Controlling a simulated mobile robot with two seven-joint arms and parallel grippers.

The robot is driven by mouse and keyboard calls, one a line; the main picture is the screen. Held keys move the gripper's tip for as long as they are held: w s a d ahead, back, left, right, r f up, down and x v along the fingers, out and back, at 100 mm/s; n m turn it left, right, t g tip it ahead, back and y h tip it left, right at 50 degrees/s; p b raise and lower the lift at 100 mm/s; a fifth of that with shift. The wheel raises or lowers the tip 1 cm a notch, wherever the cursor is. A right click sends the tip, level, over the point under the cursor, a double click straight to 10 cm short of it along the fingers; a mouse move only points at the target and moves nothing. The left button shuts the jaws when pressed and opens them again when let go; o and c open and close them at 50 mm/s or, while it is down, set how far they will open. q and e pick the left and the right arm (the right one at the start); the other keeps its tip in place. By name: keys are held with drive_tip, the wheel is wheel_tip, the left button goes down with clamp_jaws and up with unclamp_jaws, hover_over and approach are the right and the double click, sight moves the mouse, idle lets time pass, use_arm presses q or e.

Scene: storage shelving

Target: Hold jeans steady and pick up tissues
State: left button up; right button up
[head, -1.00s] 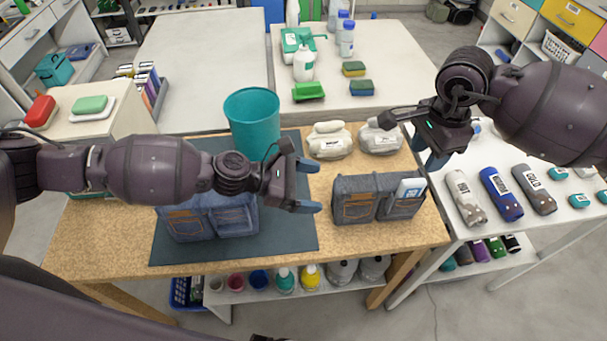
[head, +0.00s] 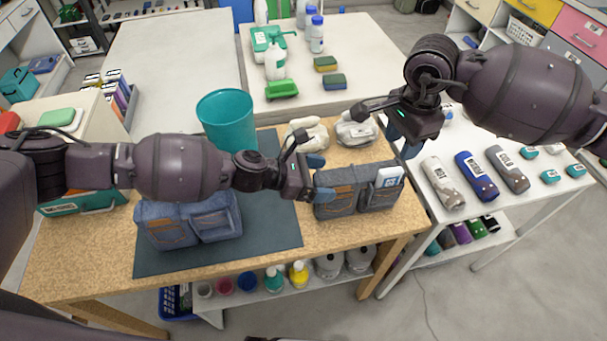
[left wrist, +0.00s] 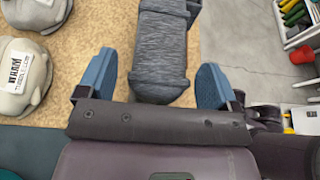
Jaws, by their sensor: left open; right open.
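The dark grey-blue folded jeans (head: 342,199) stand at the right part of the wooden table. A small white and light-blue tissue pack (head: 389,177) sticks up from their right pocket. My left gripper (head: 318,177) is open at the jeans' left end. In the left wrist view, the jeans' end (left wrist: 160,62) lies between the two blue fingers of the left gripper (left wrist: 158,72), with gaps at both sides. My right gripper (head: 404,140) is open and empty, above and a little right of the tissue pack.
Bluer folded jeans (head: 185,222) lie on a dark mat (head: 270,225) at the left. A teal bin (head: 227,120) and pale wrapped bundles (head: 357,131) stand behind. A white side table (head: 480,215) holds several rolled items. Bottles sit on a shelf below.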

use_arm(q)
drive_tip(key=shift+x, duration=0.9)
drive_tip(key=c, duration=1.3)
